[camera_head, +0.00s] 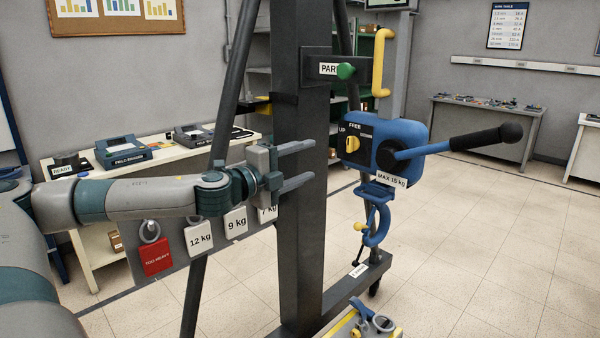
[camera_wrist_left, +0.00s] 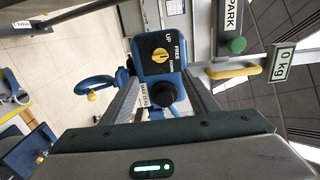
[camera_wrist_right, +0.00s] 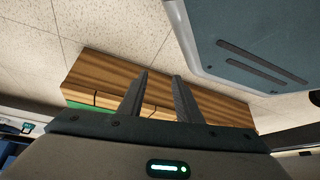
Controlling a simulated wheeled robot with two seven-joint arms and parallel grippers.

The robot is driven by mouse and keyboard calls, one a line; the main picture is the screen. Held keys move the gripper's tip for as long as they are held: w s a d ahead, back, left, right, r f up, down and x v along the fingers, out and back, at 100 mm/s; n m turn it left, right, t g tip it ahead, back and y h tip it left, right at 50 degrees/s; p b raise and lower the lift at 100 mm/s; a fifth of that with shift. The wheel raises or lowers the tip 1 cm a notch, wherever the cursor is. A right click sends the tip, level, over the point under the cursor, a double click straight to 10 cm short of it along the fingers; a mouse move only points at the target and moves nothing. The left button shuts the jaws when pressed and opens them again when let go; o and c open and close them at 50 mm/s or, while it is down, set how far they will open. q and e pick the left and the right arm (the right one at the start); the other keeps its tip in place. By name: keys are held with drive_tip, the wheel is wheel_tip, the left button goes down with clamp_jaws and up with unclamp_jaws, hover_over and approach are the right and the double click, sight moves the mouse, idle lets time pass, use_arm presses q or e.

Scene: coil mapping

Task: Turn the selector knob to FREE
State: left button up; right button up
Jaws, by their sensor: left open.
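The yellow selector knob (camera_head: 352,144) is on a black plate on the left face of the blue winch housing (camera_head: 411,131). UP and FREE are printed by it in the head view. In the left wrist view the knob (camera_wrist_left: 159,56) also has DOWN beside it; I cannot tell exactly which label it points to. My left gripper (camera_head: 311,162) is open and empty, left of the knob and apart from it, its fingers aimed toward the housing. My right gripper (camera_wrist_right: 160,76) is out of the head view; its fingers stand apart with nothing between them.
A dark upright post (camera_head: 300,220) stands beside my left gripper. A black-handled crank (camera_head: 487,138) sticks out right of the winch. A blue hook (camera_head: 378,225) hangs below. A green PARK knob (camera_head: 346,71) and yellow handle (camera_head: 381,62) are above. Weight plates (camera_head: 235,222) hang lower left.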

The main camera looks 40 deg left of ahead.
use_arm(q)
drive_tip(key=shift+s+d+b, duration=0.1)
drive_tip(key=shift+s+b, duration=0.55)
drive_tip(key=shift+b, duration=0.1)
use_arm(e)
drive_tip(key=shift+t+y, duration=0.3)
drive_tip(key=shift+t, duration=0.4)
drive_tip(key=w, duration=0.1)
drive_tip(key=w+a+r, duration=0.1)
drive_tip(key=w, duration=0.1)
drive_tip(key=w+a+r, duration=0.1)
drive_tip(key=w, duration=0.1)
drive_tip(key=shift+r, duration=0.1)
